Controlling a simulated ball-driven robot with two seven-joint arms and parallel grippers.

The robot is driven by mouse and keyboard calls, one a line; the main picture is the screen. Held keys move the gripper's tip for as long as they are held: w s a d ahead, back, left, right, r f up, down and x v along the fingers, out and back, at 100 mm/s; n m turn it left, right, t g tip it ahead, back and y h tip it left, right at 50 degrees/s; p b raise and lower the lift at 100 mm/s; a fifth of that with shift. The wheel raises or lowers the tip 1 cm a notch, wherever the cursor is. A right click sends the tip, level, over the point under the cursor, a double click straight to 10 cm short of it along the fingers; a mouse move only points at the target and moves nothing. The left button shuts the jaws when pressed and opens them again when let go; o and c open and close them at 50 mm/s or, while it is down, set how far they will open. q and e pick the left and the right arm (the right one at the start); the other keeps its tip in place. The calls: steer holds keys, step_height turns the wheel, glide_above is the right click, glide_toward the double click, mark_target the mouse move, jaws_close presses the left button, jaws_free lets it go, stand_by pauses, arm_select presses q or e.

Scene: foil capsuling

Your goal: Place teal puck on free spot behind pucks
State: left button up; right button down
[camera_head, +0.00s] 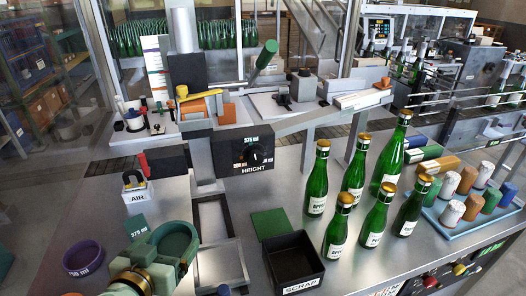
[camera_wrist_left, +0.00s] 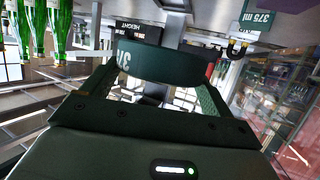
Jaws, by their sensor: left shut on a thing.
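The teal puck (camera_head: 176,238) is a round, hollow ring in the lower left of the head view. My left gripper (camera_head: 168,262) is shut on it and holds it over the table. In the left wrist view the puck (camera_wrist_left: 165,65) sits between both fingers, with part of a white number on its side. A purple puck (camera_head: 83,258) with white lettering stands on the table to the left of my gripper. A small green 375 ml plate (camera_head: 137,228) lies behind the held puck; it also shows in the left wrist view (camera_wrist_left: 258,14). My right gripper is not in view.
The AIR box (camera_head: 135,188) stands behind the green plate. The HEIGHT-labelled stand (camera_head: 205,160) rises to the right. A green mat (camera_head: 270,222), SCRAP bin (camera_head: 293,262) and several bottles (camera_head: 355,182) are further right. Bare table lies behind the purple puck.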

arm_select(q)
steer(key=shift+w+a+f+n+y+b, duration=0.15)
steer(key=shift+w+a+n+y+b, duration=0.7)
steer(key=shift+b, duration=0.4)
steer(key=shift+w+d+b, duration=0.15)
steer(key=shift+w+b, duration=0.15)
steer(key=shift+b, duration=0.05)
steer(key=shift+w, duration=0.1)
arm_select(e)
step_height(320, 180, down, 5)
arm_select(q)
steer(key=s+r+m+p, duration=0.1)
steer(key=p, duration=0.3)
steer(key=shift+s+r+h, duration=0.25)
steer(key=shift+s+h, duration=0.05)
steer(key=shift+h, duration=0.05)
steer(key=s+d+m+h+p, duration=0.1)
steer(key=p, duration=0.1)
steer(key=s+d+m+h+p, duration=0.1)
steer(key=d+p, duration=0.1)
steer(key=shift+s+f+h, duration=0.25)
steer(key=shift+f+h, duration=0.1)
steer(key=shift+h, duration=0.05)
steer(key=s+d+m+g+h+p, duration=0.5)
steer(key=s+d+m+h, duration=0.2)
steer(key=d, duration=0.1)
steer(key=shift+d, duration=0.15)
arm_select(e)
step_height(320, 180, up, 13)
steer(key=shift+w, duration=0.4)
